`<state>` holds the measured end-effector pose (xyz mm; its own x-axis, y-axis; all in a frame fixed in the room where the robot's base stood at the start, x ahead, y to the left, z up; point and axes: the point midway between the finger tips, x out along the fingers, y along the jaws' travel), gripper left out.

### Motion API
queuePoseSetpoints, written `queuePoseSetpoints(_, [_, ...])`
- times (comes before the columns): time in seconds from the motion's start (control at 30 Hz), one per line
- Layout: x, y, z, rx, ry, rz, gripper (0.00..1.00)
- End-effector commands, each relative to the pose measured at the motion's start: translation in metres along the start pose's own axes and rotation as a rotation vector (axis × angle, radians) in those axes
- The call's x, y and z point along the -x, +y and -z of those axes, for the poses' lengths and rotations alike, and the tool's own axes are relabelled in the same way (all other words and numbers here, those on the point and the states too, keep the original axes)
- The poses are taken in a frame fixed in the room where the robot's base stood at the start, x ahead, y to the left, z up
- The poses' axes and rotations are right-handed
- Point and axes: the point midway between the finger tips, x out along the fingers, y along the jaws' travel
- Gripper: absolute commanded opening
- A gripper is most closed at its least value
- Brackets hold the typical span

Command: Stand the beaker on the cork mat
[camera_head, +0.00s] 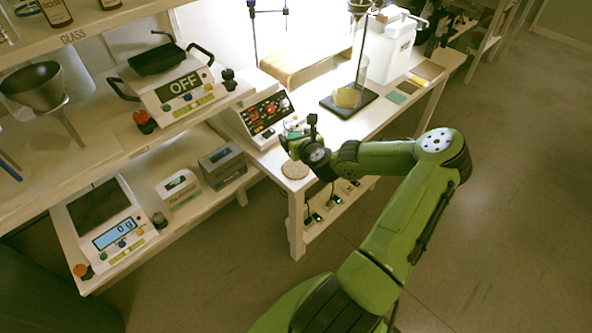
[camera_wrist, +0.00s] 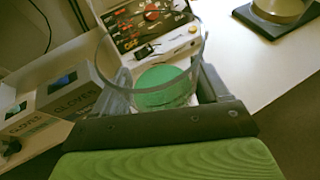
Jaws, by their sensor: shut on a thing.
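The clear glass beaker (camera_wrist: 150,68) is between the fingers of my gripper (camera_wrist: 160,98) in the wrist view, and the gripper is shut on it. A green round surface shows inside or through the glass; I cannot tell which. The round cork mat (camera_head: 295,169) lies at the near left corner of the white table in the head view. My gripper (camera_head: 291,143) is over the table just behind the mat. My wrist hides most of the beaker in the head view. The mat is not visible in the wrist view.
A control box (camera_head: 266,112) with red and green lights stands behind my gripper. A dark-based stand (camera_head: 349,106) with a glass vessel is farther right. Glove boxes (camera_head: 222,164) sit on the shelf at left. Floor is clear right of the table.

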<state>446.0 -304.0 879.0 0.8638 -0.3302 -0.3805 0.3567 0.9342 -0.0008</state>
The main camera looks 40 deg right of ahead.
Motion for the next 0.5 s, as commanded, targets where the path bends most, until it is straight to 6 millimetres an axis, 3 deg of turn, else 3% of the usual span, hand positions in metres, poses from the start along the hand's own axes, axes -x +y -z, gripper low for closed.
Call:
queuePoseSetpoints(0.13, [-0.016, -0.001, 0.040, -0.009, 0.001, 0.003, 0.37])
queuePoseSetpoints(0.5, [-0.038, 0.000, 0.092, -0.004, 0.001, 0.001, 0.37])
